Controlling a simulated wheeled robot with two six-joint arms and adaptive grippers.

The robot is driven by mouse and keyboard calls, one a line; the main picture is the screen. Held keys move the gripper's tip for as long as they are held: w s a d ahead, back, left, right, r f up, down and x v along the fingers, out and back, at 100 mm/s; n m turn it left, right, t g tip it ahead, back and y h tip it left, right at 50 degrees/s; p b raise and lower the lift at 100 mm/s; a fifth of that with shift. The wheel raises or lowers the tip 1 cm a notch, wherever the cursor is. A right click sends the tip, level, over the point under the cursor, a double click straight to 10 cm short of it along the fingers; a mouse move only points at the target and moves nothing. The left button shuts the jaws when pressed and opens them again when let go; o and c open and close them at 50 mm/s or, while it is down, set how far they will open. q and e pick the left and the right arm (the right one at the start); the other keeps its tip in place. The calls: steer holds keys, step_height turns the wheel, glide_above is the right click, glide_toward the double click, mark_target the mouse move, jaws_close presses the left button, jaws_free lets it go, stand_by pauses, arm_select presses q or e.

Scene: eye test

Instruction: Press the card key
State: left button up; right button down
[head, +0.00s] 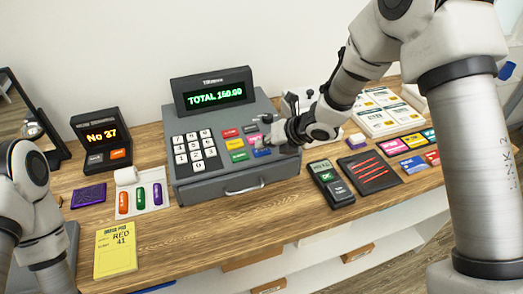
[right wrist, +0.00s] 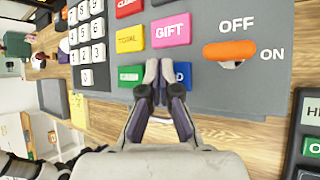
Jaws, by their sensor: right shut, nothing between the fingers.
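The grey cash register (head: 215,182) stands on the wooden counter, its display reading TOTAL 150.00. The card key is the blue key (head: 262,153) at the lower right of its coloured keys. In the right wrist view the blue key (right wrist: 184,72) is partly hidden by my fingertips; only a "D" of its label shows. My right gripper (head: 264,144) is shut and empty, its tips (right wrist: 160,84) over the gap between the green cash key (right wrist: 130,77) and the blue key. I cannot tell whether they touch.
The pink GIFT key (right wrist: 171,31) and yellow TOTAL key (right wrist: 130,39) sit just above the fingertips. An orange ON/OFF switch (right wrist: 229,50) is to the right. A card terminal (head: 330,184) and black tray (head: 369,174) lie right of the register.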

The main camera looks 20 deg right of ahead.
mark_target(264, 151)
steer(key=shift+f, duration=0.15)
stand_by(0.4)
steer(key=shift+r+p, duration=0.35)
steer(key=shift+r, duration=0.45)
steer(key=shift+r+p, duration=1.9)
steer(key=shift+r, duration=0.65)
